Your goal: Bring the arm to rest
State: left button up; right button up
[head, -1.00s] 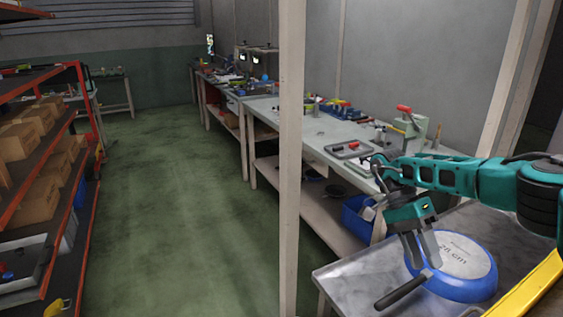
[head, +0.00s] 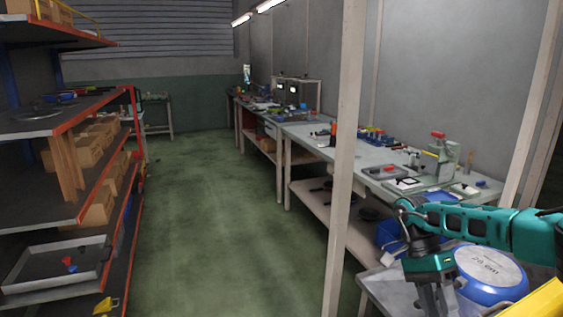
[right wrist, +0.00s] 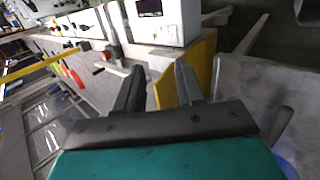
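My right arm comes in from the right in the head view. Its gripper (head: 437,304) points down, left of the blue pan and close to it in the picture. The right wrist view shows its two fingers (right wrist: 159,72) apart, with nothing between them. The blue pan (head: 488,292) lies bottom up, with a size label on its pale base. Its handle is not visible now. The pan rests on a grey metal table (head: 386,286), partly hidden by my arm. My left gripper is in neither view.
A pale upright post (head: 344,150) stands left of my right arm. A long workbench (head: 305,136) with tools runs along the right wall. An orange-edged shelf rack (head: 75,212) with boxes stands at the left. The green floor (head: 220,230) between them is clear.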

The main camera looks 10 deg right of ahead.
jog(key=s+a+f+m+y, duration=0.1)
jog(key=s+a+f+y, duration=0.15)
jog(key=a, duration=0.65)
jog(key=s+a+f+m+y, duration=0.15)
jog(key=a+f+y, duration=0.25)
jog(key=a, duration=0.5)
jog(key=s+a+f+y, duration=0.2)
jog(key=a+f+y, duration=0.15)
jog(key=a, duration=0.55)
jog(key=s+a+r+m+t+y, duration=0.25)
jog(key=a+m+y, duration=0.3)
jog(key=a, duration=0.35)
jog(key=w+a+r+m+t+y, duration=0.2)
jog(key=r+m+t, duration=0.1)
jog(key=m+t, duration=0.5)
jog(key=w+a+r+m+t+y, duration=0.1)
jog(key=w+r+m+t+y, duration=0.15)
jog(key=m+t, duration=0.55)
jog(key=d+f+m+t+h, duration=0.2)
jog(key=d+f+m+h, duration=0.4)
jog(key=m, duration=0.5)
jog(key=d+f+m+t+h, duration=0.25)
jog(key=d+m+h, duration=0.4)
jog(key=m, duration=0.55)
jog(key=s+d+f+m+g+h, duration=0.4)
jog(key=s+d+f+m, duration=0.3)
jog(key=s+d, duration=0.1)
jog(key=shift+s+d+f, duration=0.2)
jog(key=shift+d+f, duration=0.15)
jog(key=shift+d, duration=0.3)
